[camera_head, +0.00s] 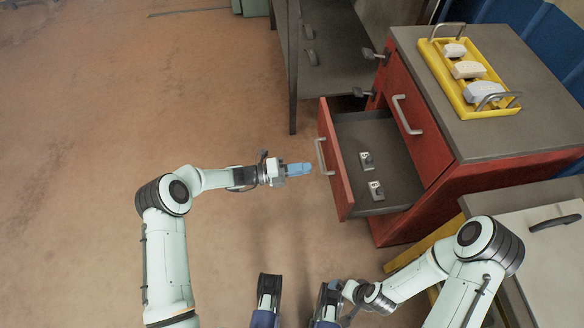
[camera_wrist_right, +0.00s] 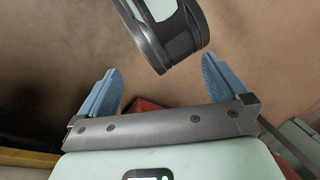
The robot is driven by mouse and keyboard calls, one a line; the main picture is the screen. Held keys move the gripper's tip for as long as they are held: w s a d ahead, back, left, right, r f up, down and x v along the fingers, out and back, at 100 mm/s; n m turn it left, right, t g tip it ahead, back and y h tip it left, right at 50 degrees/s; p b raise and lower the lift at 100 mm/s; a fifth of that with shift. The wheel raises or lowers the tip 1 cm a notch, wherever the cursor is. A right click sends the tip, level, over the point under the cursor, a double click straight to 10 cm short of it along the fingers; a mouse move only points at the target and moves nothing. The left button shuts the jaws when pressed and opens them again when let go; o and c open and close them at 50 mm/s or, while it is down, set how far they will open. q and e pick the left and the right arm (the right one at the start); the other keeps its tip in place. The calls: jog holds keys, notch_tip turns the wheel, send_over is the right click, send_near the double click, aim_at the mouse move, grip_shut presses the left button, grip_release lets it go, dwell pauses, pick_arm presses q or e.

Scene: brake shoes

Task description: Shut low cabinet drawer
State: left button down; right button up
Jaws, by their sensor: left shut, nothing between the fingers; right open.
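The low red cabinet (camera_head: 440,200) stands at the right in the head view. Its drawer (camera_head: 400,180) is pulled open toward the left, with a grey interior and a red front carrying a pale bar handle (camera_head: 324,157). Two small metal parts (camera_head: 367,161) lie inside it. My left gripper (camera_head: 304,169) is shut and empty, with its blue fingertips just left of the drawer front, a small gap from the handle. My right gripper is low in the head view, its fingers hard to see there; in the right wrist view its blue fingers (camera_wrist_right: 161,88) are wide apart with nothing between them.
A yellow tray (camera_head: 455,90) with several pale brake shoes sits on the cabinet top. A grey shelf unit (camera_head: 330,60) stands behind. A pale worktop (camera_head: 550,260) is at the lower right. The floor at left is clear.

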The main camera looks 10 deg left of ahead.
aim_at(337, 164)
pick_arm(q)
jog(key=b+x, duration=0.1)
jog(key=x, duration=0.7)
jog(key=shift+f, duration=0.1)
pick_arm(e)
jog(key=shift+w+d+f+t, duration=0.35)
jog(key=shift+w+f, duration=0.3)
jog(key=shift+w, duration=0.25)
pick_arm(q)
jog(key=shift+w+d, duration=0.1)
jog(key=shift+d, duration=0.05)
pick_arm(e)
jog(key=shift+d, duration=0.1)
